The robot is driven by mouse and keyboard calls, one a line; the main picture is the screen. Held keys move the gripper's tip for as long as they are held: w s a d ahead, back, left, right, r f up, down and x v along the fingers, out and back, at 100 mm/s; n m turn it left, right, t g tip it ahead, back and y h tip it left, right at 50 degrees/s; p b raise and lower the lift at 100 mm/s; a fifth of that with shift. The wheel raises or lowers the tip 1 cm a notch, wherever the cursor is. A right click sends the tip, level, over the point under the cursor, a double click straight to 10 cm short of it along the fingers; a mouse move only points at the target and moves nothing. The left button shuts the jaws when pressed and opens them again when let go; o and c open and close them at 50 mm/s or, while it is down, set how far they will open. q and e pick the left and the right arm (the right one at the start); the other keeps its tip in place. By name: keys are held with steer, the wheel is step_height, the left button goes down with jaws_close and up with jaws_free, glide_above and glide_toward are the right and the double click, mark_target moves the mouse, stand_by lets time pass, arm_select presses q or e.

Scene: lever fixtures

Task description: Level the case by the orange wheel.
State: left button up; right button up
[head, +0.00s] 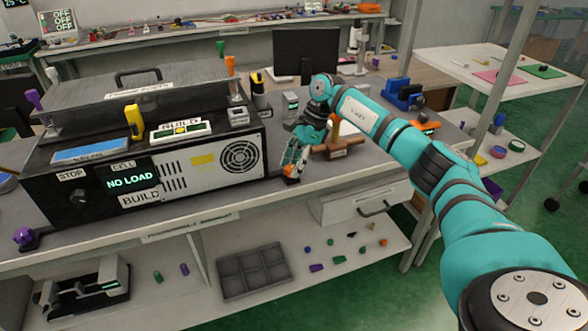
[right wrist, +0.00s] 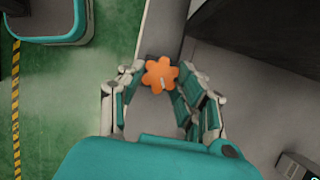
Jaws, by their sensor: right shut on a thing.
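The case (head: 150,165) is a dark box on the bench, with a screen reading NO LOAD and a fan grille on its front. A green level vial (head: 181,129) lies on its top; its bubble is too small to read surely. The orange wheel (right wrist: 160,74) is a lobed knob with a white mark, low at the case's front right corner. My right gripper (right wrist: 160,85) is shut on the orange wheel, a finger on each side. In the head view this gripper (head: 291,170) points down and largely hides the wheel. My left gripper is out of view.
A purple wheel (head: 23,236) stands at the case's front left foot. The bench edge is close in front.

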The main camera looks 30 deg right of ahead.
steer(key=shift+w+n+g+b, duration=0.1)
steer(key=shift+n+g+b, duration=0.3)
steer(key=shift+n, duration=0.6)
steer(key=shift+r, duration=0.1)
steer(key=o, duration=1.1)
steer(key=shift+o, duration=0.2)
steer(key=v, duration=1.2)
steer(key=shift+d, duration=0.1)
